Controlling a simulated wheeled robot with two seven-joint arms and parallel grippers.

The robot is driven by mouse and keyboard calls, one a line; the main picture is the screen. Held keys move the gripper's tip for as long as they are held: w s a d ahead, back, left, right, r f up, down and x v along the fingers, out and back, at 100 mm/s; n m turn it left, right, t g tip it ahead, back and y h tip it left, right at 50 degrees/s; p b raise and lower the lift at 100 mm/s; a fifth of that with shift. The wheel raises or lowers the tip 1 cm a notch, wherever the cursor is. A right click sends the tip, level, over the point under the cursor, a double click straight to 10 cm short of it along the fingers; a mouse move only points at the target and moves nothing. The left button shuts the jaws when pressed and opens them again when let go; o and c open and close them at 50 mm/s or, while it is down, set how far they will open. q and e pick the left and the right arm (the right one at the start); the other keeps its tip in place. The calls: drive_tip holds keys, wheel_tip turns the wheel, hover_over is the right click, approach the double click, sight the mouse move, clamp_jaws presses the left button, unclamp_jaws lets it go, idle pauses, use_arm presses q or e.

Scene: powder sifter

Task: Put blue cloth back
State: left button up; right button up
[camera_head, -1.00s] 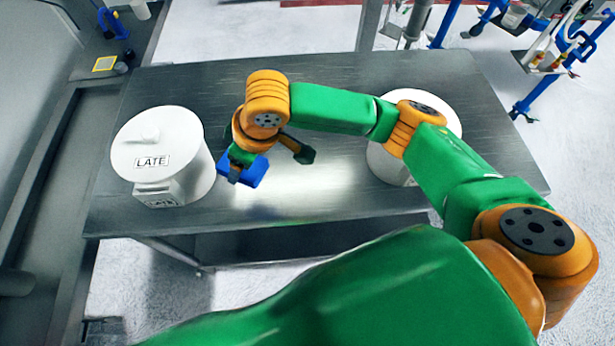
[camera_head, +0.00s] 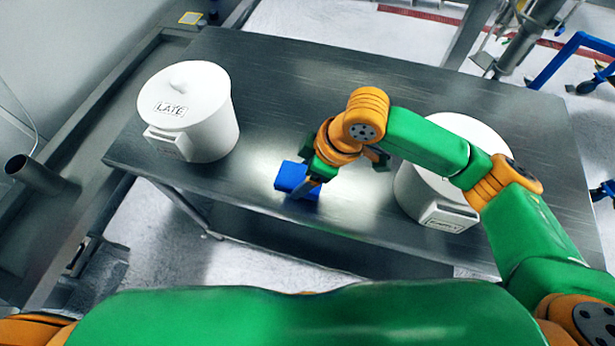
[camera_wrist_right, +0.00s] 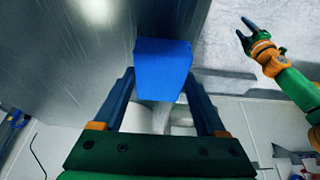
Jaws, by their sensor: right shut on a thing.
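The blue cloth (camera_head: 297,179) looks like a small folded block. My right gripper (camera_head: 312,180) is shut on it, at the front middle of the steel table (camera_head: 285,75), between two white pots. In the right wrist view the cloth (camera_wrist_right: 163,70) sits between the two fingertips. I cannot tell whether the cloth touches the table or hangs just above it. My left gripper is outside the head view. It shows in the right wrist view (camera_wrist_right: 244,27), empty with its fingers apart, over the pale floor.
A white lidded pot (camera_head: 208,130) labelled "LATE" stands on the table's left. A second white pot (camera_head: 410,195) stands at the right, partly behind my right arm. Blue-framed equipment (camera_head: 578,55) stands beyond the table. The table's back middle is clear.

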drive_tip(key=f, duration=0.2)
drive_tip(key=w+f+p, duration=0.1)
drive_tip(key=shift+d+f, duration=0.25)
drive_tip(key=shift+f, duration=0.5)
drive_tip(key=shift+f, duration=0.1)
drive_tip(key=o, duration=1.1)
drive_tip(key=shift+o, duration=0.2)
drive_tip(key=v, duration=1.2)
